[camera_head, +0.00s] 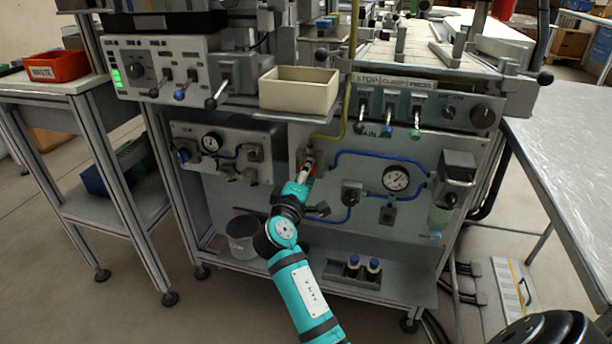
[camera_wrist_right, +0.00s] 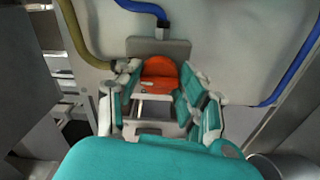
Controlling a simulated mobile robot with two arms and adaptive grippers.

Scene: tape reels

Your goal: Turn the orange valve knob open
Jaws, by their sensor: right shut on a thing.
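The orange valve knob (camera_wrist_right: 159,72) shows in the right wrist view, upright in front of a grey plate. In the head view only a small orange-red patch (camera_head: 313,170) of it shows beside the fingers. My right gripper (camera_head: 307,167) reaches the lower panel at its middle. In the wrist view its teal and white fingers (camera_wrist_right: 157,82) stand on both sides of the knob, shut on it. The knob's lower part and exact turn angle are hard to make out. My left gripper is in neither view.
A yellow hose (camera_head: 351,70) comes down just above the knob. Blue tubes (camera_head: 372,154) and a gauge (camera_head: 396,179) are to its right; another gauge (camera_head: 212,142) is to the left. A beige bin (camera_head: 299,91) sits above. Two bottles (camera_head: 353,265) and a grey bucket (camera_head: 241,237) stand below.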

